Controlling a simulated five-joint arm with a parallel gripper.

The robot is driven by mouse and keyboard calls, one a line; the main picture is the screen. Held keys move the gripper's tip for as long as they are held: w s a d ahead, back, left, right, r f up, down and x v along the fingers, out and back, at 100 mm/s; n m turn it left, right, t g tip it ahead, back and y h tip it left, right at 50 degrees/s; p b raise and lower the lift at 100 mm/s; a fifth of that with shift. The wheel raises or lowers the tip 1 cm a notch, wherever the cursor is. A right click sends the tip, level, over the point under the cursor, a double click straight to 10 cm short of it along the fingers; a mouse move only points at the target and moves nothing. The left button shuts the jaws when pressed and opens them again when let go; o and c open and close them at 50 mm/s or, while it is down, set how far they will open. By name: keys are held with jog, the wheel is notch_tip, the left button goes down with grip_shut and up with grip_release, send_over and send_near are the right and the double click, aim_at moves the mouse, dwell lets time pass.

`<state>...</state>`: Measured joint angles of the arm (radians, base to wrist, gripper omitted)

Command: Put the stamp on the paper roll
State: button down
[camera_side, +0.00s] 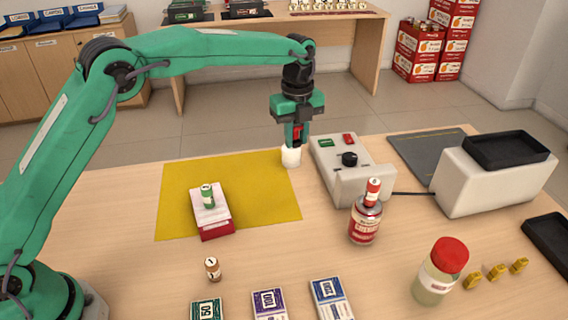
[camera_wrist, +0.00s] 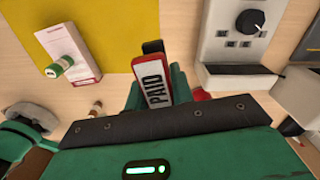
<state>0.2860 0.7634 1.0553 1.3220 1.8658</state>
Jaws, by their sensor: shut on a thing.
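My gripper (camera_side: 295,140) is shut on a red stamp (camera_side: 297,132) and points down near the back edge of the counter. In the wrist view the stamp (camera_wrist: 152,84) has a white label reading PAID and sits between my green fingers (camera_wrist: 156,90). The white paper roll (camera_side: 291,157) stands upright directly below my gripper, at the right edge of the yellow mat. The stamp's lower end is close above the roll or on it; I cannot tell if they touch. The roll is hidden in the wrist view.
A grey device with a black knob (camera_side: 349,159) stands just right of the roll. A red-and-white box (camera_side: 213,220) bearing a green cylinder (camera_side: 208,197) is on the yellow mat (camera_side: 176,212). A red-labelled bottle (camera_side: 364,226) and a red-lidded jar (camera_side: 437,278) stand nearer the front.

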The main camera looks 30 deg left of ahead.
jog(key=m, duration=0.2)
jog(key=w+d+r+m, duration=0.1)
jog(key=m, duration=0.1)
jog(key=d+m, duration=0.1)
jog(key=m, duration=0.1)
jog(key=shift+w+r+m, duration=0.25)
jog(key=shift+r+m, duration=0.1)
jog(key=shift+m, duration=0.05)
send_over(291, 151)
notch_tip(291, 151, down, 7)
jog(key=shift+w+a, duration=0.1)
jog(key=shift+a, duration=0.05)
jog(key=shift+f, duration=2)
jog(key=shift+f, duration=0.1)
jog(key=c, duration=1.2)
grip_release()
